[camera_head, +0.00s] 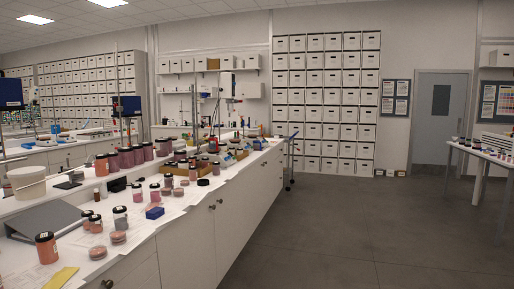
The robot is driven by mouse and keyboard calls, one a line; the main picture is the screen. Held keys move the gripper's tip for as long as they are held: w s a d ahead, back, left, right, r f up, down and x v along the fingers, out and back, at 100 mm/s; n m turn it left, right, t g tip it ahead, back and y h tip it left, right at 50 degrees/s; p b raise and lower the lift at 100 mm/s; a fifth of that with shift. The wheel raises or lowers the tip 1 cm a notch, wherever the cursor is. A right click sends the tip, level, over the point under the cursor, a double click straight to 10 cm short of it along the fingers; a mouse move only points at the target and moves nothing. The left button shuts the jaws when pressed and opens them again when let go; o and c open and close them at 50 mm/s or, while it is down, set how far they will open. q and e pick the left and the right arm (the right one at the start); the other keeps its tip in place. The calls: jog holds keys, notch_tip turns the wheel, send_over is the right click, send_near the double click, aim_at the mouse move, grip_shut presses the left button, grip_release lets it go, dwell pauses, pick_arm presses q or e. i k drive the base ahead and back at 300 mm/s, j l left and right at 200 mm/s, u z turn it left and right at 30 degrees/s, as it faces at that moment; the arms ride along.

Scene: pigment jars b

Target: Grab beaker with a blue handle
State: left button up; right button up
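I cannot make out a beaker with a blue handle for sure. Small blue items (229,157) lie far along the long white bench (230,201), too small to identify. Neither of my grippers is in view.
Pigment jars, such as an orange one (46,248), and a blue block (155,212) crowd the near bench. A white tub (27,183) stands at the left. A blue-headed lab stirrer (127,106) rises behind. The grey floor (330,235) is clear up to the right table (480,153).

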aim_at(257, 143)
jog(key=i+z, duration=0.2)
jog(key=z, duration=0.25)
jog(key=i, duration=5.6)
jog(key=i+j+z, duration=0.1)
jog(key=i, duration=0.7)
jog(key=i+j, duration=0.1)
jog(key=i, duration=0.65)
